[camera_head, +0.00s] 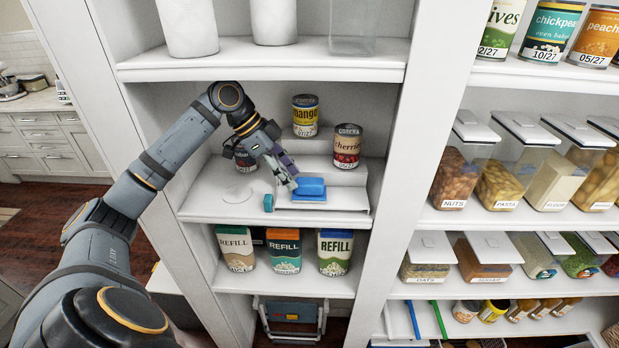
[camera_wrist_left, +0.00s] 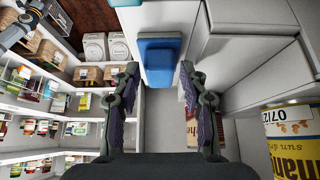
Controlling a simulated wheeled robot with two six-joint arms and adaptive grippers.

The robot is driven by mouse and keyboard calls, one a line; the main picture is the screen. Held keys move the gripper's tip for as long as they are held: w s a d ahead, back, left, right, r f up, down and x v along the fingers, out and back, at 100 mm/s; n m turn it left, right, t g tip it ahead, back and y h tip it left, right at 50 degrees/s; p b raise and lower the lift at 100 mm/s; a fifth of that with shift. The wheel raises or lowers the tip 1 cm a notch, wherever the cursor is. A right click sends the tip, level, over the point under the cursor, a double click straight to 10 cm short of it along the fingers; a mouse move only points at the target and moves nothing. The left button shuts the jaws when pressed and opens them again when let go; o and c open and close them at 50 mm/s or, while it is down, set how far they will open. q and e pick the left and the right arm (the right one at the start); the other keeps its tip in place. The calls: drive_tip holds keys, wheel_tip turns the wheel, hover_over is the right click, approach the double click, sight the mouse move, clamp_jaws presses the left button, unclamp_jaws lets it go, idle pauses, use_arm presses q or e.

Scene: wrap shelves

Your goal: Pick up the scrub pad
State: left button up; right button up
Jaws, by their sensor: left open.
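A blue block on a wider flat blue base, which looks like the scrub pad (camera_head: 311,187), lies on the lower front step of the white riser on the middle shelf. In the left wrist view the scrub pad (camera_wrist_left: 158,55) is straight ahead, just beyond and between the fingertips. My left gripper (camera_head: 288,178) is just left of the pad and close to it in the head view. In the wrist view my left gripper (camera_wrist_left: 160,70) has its fingers apart, with nothing held between them. My right gripper is not in view.
A yellow mango can (camera_head: 305,116) and a cherries can (camera_head: 347,146) stand on the riser (camera_head: 345,197) behind. Another can (camera_head: 244,155) is partly hidden by my arm. The shelf's left front (camera_head: 215,203) is bare.

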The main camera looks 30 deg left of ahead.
sight(309, 181)
use_arm(q)
drive_tip(key=shift+d, duration=0.2)
drive_tip(key=shift+w+d+r, duration=0.1)
drive_tip(key=shift+w+d, duration=0.05)
drive_tip(key=d+p, duration=0.1)
drive_tip(key=w+d+p, duration=0.1)
drive_tip(key=p, duration=0.1)
drive_tip(key=shift+w+d, duration=0.3)
drive_tip(key=p+x, duration=0.1)
drive_tip(key=x, duration=0.1)
drive_tip(key=shift+d+f+p, duration=0.1)
drive_tip(key=shift+f+p, duration=0.15)
drive_tip(key=shift+p, duration=0.05)
drive_tip(key=shift+f, duration=0.25)
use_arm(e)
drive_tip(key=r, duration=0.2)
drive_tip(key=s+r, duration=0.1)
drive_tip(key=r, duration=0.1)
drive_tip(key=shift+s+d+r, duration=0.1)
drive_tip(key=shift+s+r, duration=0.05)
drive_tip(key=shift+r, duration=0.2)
use_arm(q)
drive_tip(key=c, duration=0.8)
